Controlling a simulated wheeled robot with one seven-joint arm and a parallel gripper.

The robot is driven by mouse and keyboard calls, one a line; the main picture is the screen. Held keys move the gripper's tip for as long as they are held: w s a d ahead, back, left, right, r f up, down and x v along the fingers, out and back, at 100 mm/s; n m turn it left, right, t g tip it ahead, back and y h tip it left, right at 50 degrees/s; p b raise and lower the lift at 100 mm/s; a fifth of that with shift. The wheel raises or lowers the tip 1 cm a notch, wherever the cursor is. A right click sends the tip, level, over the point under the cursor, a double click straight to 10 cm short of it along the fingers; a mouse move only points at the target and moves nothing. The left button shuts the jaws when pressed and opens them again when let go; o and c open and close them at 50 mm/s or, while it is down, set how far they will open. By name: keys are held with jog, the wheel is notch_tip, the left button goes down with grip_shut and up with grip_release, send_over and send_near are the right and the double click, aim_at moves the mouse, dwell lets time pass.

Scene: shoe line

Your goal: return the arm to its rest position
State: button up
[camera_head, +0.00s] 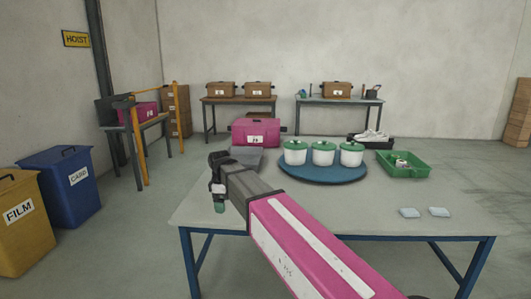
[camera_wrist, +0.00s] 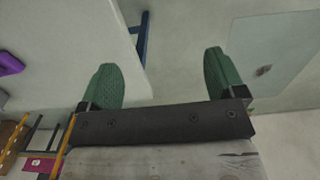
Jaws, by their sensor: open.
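My arm reaches from the bottom right of the head view, a magenta link and then a grey one, over the left part of the table (camera_head: 400,262). My gripper (camera_head: 219,207) hangs at the table's left edge, with a green fingertip pointing down. In the wrist view my gripper (camera_wrist: 168,82) has its two green fingers wide apart. Nothing is between them. The table's pale top (camera_wrist: 60,50) and a blue leg show beyond the left finger.
A blue round turntable (camera_head: 322,178) holds three white jars with green lids (camera_head: 323,153). A green tray (camera_head: 404,170), a magenta box (camera_head: 256,131) and two pale pads (camera_head: 438,212) are also on or behind the table. Film (camera_head: 22,225) and card (camera_head: 68,190) bins stand left.

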jog(key=s+d+f+m, duration=0.3)
jog(key=d+f+m, duration=0.2)
jog(key=d, duration=0.6)
jog(key=s+d+f+m, duration=0.4)
jog(key=d+f+m, duration=0.2)
jog(key=d, duration=0.6)
jog(key=s+d+f+m, duration=0.4)
jog(key=d+f, duration=0.5)
jog(key=d, duration=0.3)
jog(key=shift+s+m, duration=0.25)
jog(key=shift+m, duration=0.65)
jog(key=shift+d, duration=0.1)
